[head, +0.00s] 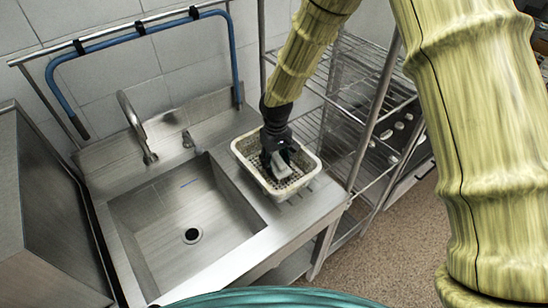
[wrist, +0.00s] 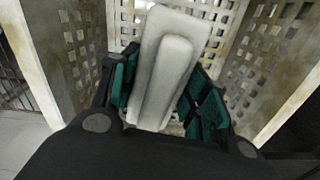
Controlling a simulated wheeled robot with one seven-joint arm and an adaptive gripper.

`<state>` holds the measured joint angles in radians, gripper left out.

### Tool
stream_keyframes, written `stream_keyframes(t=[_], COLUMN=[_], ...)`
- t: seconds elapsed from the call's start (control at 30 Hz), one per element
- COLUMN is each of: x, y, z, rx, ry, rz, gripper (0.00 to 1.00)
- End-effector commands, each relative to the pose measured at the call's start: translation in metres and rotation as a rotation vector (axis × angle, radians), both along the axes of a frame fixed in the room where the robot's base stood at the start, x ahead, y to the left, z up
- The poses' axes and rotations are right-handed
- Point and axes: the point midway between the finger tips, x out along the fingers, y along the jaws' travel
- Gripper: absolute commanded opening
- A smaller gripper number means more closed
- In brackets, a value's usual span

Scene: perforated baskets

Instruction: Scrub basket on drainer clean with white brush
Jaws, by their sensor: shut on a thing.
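A white perforated basket (head: 243,148) stands on the drainer (head: 309,210) to the right of the sink, with brownish dirt marks on its walls. My gripper (head: 275,157) reaches down into the basket from above. It is shut on the white brush (head: 283,173), whose pale back shows between the green-padded fingers in the wrist view (wrist: 163,68). The perforated basket walls (wrist: 262,50) surround the brush there. The bristles are hidden, so I cannot tell whether they touch the basket.
The empty steel sink basin (head: 160,222) lies left of the basket, with a tap (head: 133,128) behind it. A wire shelf rack (head: 350,110) stands close on the right. A blue hose (head: 150,30) hangs on a rail at the wall.

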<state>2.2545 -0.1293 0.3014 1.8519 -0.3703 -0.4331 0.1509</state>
Motion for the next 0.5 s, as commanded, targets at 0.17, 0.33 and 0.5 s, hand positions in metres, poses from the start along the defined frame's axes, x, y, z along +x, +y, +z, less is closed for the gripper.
stream_keyframes(t=[0.17,0.33,0.5], x=[-0.005,-0.009,-0.017], y=[-0.002,-0.006,-0.011], z=[0.001,0.001,0.000], rx=[0.000,-0.001,0.000], ry=[-0.001,0.000,-0.001], rz=[0.000,0.000,0.000], gripper=[0.22,0.22,0.22])
